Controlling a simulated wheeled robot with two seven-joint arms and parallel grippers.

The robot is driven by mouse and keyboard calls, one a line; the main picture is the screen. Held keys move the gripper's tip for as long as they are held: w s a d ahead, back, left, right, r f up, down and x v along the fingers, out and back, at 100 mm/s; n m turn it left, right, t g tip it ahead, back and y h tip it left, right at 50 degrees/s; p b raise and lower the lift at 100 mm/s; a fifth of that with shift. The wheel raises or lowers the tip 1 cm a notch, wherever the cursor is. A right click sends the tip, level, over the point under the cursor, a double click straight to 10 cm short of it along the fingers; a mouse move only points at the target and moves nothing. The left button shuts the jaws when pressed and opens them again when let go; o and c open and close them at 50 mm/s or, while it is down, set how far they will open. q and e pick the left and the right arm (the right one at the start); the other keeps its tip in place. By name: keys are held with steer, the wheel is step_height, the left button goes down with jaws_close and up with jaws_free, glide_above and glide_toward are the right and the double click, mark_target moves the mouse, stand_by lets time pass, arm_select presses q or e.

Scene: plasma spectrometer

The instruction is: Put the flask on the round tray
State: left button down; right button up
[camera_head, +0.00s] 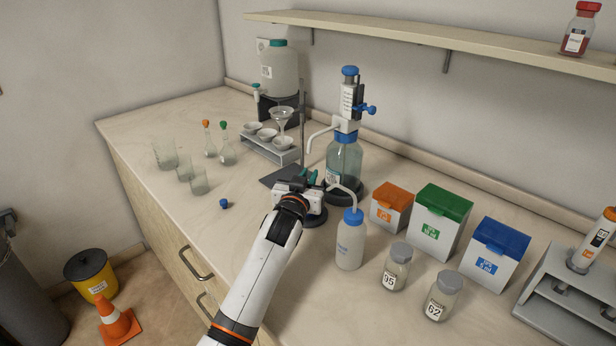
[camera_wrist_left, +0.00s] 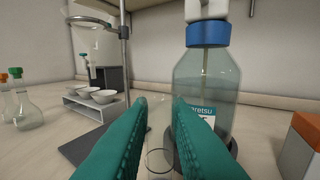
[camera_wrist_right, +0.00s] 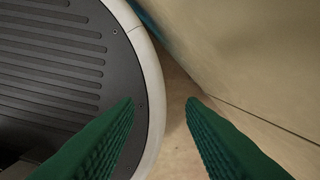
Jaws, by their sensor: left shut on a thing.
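My left gripper (camera_head: 312,182) is shut on a clear glass flask (camera_wrist_left: 160,138), low over the bench in front of the dispenser bottle. In the left wrist view, the flask's faint outline shows between the green fingers (camera_wrist_left: 160,100); in the head view, my gripper hides it. The dispenser bottle (camera_head: 343,160) stands on a dark round base (camera_head: 357,195). My right gripper (camera_wrist_right: 160,103) is open and empty, outside the head view.
Two stoppered flasks (camera_head: 227,157) and several beakers (camera_head: 198,183) stand at left; a blue stopper (camera_head: 224,203) lies nearby. A wash bottle (camera_head: 349,245), jars (camera_head: 396,268) and boxes (camera_head: 438,222) crowd the right. A stand with a funnel (camera_head: 281,117) is behind. The front left bench is clear.

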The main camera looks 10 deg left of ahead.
arm_select(q)
steer(key=c, duration=1.3)
jaws_free()
steer(key=shift+f, duration=0.1)
steer(key=shift+c, duration=0.2)
steer(key=shift+s, duration=0.1)
steer(key=s, duration=1.2)
steer(key=shift+a+b, duration=0.3)
steer(key=shift+a, duration=0.1)
steer(key=shift+w, duration=0.1)
